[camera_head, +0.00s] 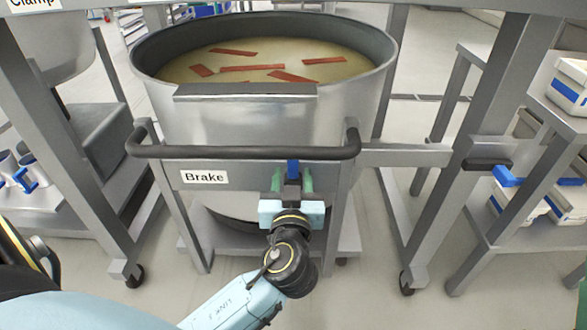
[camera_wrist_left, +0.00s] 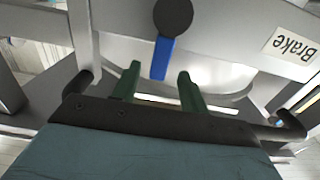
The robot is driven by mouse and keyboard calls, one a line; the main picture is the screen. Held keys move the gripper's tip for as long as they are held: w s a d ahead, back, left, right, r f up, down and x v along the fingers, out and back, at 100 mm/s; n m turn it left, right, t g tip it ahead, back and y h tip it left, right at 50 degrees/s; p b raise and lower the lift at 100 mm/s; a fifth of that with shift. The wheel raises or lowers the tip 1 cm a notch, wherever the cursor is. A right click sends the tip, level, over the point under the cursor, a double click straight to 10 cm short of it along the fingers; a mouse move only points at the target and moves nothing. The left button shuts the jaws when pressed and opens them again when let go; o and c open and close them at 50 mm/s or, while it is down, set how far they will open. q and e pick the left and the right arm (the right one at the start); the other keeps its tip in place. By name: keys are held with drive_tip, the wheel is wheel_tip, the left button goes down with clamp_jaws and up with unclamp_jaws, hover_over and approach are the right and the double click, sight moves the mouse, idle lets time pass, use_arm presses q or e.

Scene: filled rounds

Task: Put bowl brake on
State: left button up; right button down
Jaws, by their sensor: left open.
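The large steel bowl (camera_head: 255,120) stands in a grey frame, with a liquid and several reddish strips inside. A white label reading "Brake" (camera_head: 204,177) is on the frame below the black push handle (camera_head: 245,152); it is upside down in the left wrist view (camera_wrist_left: 293,44). The blue brake lever (camera_head: 293,168) is right of the label. In the left wrist view the lever (camera_wrist_left: 162,58) extends from a round black hub (camera_wrist_left: 172,17). My left gripper (camera_head: 292,182) is open, its green fingers either side of the lever's line. In the left wrist view the gripper (camera_wrist_left: 158,75) shows a gap around the lever's end. My right gripper is not in view.
A steel table leg (camera_head: 490,90) stands right of the bowl, with castors at floor level. Another blue lever (camera_head: 507,177) is farther right, near boxes (camera_head: 570,85). A second vessel (camera_head: 55,45) is at the upper left. Pale floor shows between the frames.

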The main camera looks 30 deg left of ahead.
sight(293, 166)
use_arm(q)
drive_tip(key=shift+x, duration=1.9)
clamp_jaws()
